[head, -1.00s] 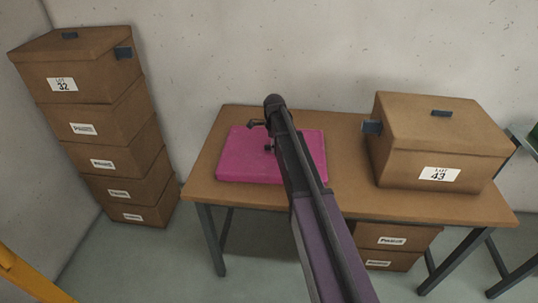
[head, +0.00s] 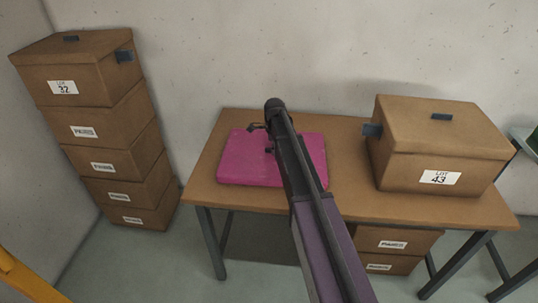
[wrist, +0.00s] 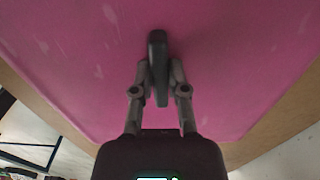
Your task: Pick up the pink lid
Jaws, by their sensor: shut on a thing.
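The pink lid (head: 250,160) lies on the left part of the wooden table in the head view, partly hidden behind my arm. In the wrist view the pink lid (wrist: 75,65) fills most of the picture, and a dark upright handle (wrist: 158,68) stands on it. My gripper (wrist: 158,85) has its two fingers closed on either side of this handle. In the head view my gripper (head: 268,140) is over the lid and mostly hidden by my arm. I cannot tell whether the lid is touching the table.
A brown box marked LOT 43 (head: 435,150) stands on the right of the table (head: 350,190). A stack of several brown boxes (head: 110,150) stands on the floor at the left. More boxes (head: 393,250) are under the table. A yellow bar (head: 30,275) is at the lower left.

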